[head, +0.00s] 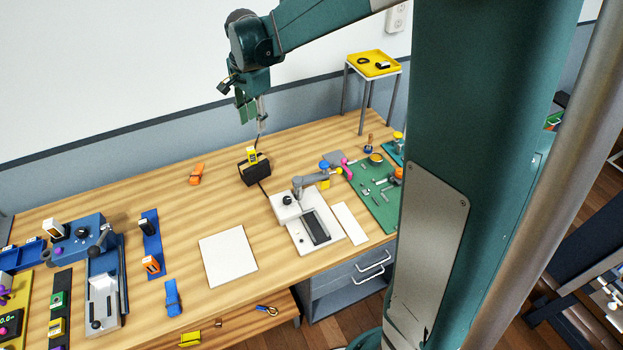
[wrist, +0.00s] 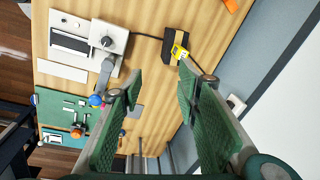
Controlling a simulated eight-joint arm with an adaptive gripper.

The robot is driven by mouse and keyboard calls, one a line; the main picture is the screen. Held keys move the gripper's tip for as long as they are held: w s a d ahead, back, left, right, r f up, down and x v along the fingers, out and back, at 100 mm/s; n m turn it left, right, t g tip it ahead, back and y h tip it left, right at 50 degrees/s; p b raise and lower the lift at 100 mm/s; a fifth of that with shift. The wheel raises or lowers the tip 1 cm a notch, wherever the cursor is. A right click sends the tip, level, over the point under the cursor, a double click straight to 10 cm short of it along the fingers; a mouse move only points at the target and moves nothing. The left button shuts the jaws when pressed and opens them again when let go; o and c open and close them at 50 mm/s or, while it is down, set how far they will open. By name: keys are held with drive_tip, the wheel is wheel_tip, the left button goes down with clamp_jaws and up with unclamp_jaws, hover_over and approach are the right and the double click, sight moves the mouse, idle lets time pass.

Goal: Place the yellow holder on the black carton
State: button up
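The black carton (head: 256,174) stands on the wooden bench toward the back. In the wrist view the carton (wrist: 171,47) shows a tan band. The small yellow holder (head: 252,155) appears to rest upright on the carton's top. In the wrist view the holder (wrist: 180,52) is at the carton's edge, close by one fingertip; exact contact beneath it cannot be told. My gripper (head: 253,117) is above the carton and holder. Its green-padded fingers (wrist: 160,72) are spread apart with nothing between them.
A white device with a dark slot (head: 316,226) stands right of the carton, a cable running between them. An orange clamp-like item (head: 196,174) lies to the left. A white plate (head: 228,256) lies in front. A green mat (head: 375,195) with small parts is at right. Bare bench surrounds the carton's left.

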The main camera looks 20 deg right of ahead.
drive_tip(key=s+d+r+n+t, duration=0.1)
drive_tip(key=s+r+n, duration=0.3)
drive_tip(key=s, duration=0.5)
drive_tip(key=s+d+r+n+t, duration=0.1)
drive_tip(key=s+r+n+t, duration=0.2)
drive_tip(key=s, duration=0.6)
drive_tip(key=s+d+f+n+t, duration=0.1)
drive_tip(key=s+n, duration=0.6)
drive_tip(key=s, duration=0.9)
drive_tip(key=shift+s+d+f+t, duration=0.15)
drive_tip(key=shift+d+f+t, duration=0.1)
drive_tip(key=shift+f+t, duration=0.1)
